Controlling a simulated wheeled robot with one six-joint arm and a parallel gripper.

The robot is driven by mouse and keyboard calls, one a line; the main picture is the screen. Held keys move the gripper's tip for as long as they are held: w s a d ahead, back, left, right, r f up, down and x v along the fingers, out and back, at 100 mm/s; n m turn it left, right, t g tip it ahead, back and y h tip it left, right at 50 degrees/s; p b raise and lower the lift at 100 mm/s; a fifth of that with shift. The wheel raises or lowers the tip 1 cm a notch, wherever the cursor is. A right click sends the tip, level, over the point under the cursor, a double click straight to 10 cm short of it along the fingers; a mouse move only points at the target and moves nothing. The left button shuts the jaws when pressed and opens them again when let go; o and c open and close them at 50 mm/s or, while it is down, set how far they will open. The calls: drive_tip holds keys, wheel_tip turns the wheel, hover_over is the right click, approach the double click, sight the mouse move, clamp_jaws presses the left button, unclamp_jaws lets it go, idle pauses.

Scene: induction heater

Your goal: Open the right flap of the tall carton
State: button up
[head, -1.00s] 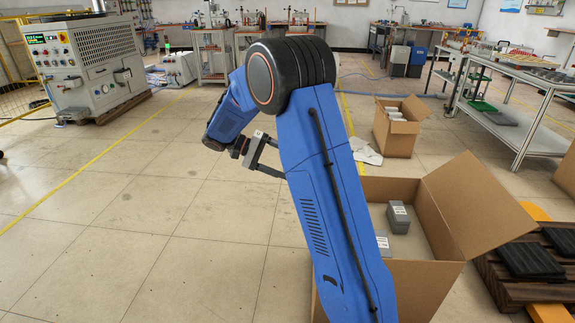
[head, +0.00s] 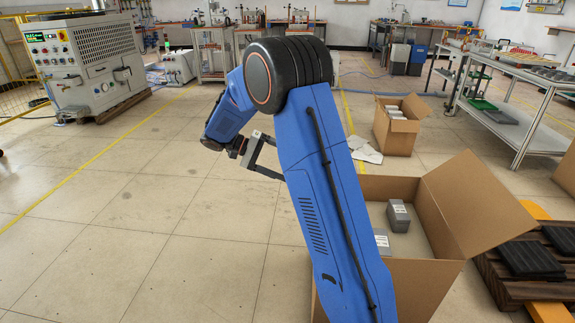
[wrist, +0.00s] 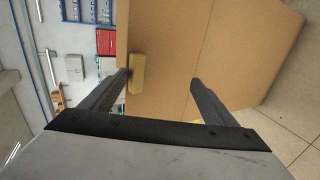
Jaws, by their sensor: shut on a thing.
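My gripper (head: 262,158) is left of my blue arm in the head view. Its fingertips are hidden behind the arm. In the wrist view, my gripper (wrist: 160,83) has its two dark fingers spaced apart, with brown cardboard (wrist: 240,45) between and beyond them. A small tan block (wrist: 137,73) is at the left fingertip. A smaller open carton (head: 399,139) stands behind; which one is tall is unclear.
Grey boxes (head: 398,216) lie inside the large carton. A dark pallet (head: 525,278) is right of it. A steel table (head: 520,100) stands at the right and a white machine (head: 90,65) at the back left. The floor on the left is clear.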

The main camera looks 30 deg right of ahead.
drive_tip(key=shift+w+a+f, duration=0.3)
drive_tip(key=shift+a+f, duration=0.05)
drive_tip(key=shift+a, duration=0.15)
drive_tip(key=shift+w+a+f, duration=0.3)
drive_tip(key=shift+a, duration=0.15)
drive_tip(key=shift+c, duration=0.9)
drive_tip(key=shift+w+a+f, duration=0.2)
drive_tip(key=shift+w+a, duration=0.1)
drive_tip(key=shift+a, duration=0.2)
drive_tip(key=shift+w+a+f, duration=0.15)
drive_tip(key=shift+w+a, duration=0.15)
drive_tip(key=shift+a, duration=0.15)
drive_tip(key=c, duration=0.5)
drive_tip(key=w+a+f, duration=0.3)
drive_tip(key=w+a, duration=0.5)
drive_tip(key=a, duration=0.3)
drive_tip(key=shift+a+f, duration=0.25)
drive_tip(key=shift+f, duration=0.15)
